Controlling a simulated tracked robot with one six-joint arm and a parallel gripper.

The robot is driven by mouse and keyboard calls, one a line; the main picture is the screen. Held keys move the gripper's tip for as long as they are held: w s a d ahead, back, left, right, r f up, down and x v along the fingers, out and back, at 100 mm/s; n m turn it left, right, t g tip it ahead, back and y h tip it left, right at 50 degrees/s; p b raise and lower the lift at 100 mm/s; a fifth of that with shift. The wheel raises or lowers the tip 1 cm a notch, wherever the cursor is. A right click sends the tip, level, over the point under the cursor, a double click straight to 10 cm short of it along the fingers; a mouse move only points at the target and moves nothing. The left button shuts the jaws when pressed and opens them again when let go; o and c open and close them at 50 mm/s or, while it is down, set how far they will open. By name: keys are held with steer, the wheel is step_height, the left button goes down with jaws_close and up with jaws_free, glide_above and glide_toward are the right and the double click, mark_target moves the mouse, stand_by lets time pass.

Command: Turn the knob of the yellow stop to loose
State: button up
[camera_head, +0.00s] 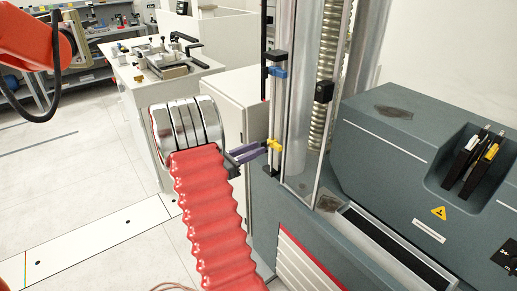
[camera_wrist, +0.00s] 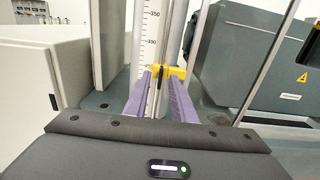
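The yellow stop (camera_head: 274,144) sits on a thin vertical rod beside the scale on the left side of the testing machine. In the wrist view the yellow stop (camera_wrist: 177,72) shows at the fingertips, with a small dark part by its middle. My gripper (camera_head: 262,150) has two purple fingers reaching right to the stop. In the wrist view my gripper (camera_wrist: 159,78) has its fingertips apart, just in front of the stop, with a gap between them. The knob is too small to make out clearly, and contact cannot be told.
A blue clamp (camera_head: 277,72) sits higher on the rod. A black block (camera_head: 323,90) is on another rod to the right. The grey machine housing (camera_head: 410,150) stands at the right, and a white cabinet (camera_wrist: 40,80) at the left. Open floor lies at the left.

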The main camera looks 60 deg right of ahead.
mark_target(265, 145)
steer(key=shift+x, duration=1.05)
steer(key=shift+c, duration=0.5)
jaws_close()
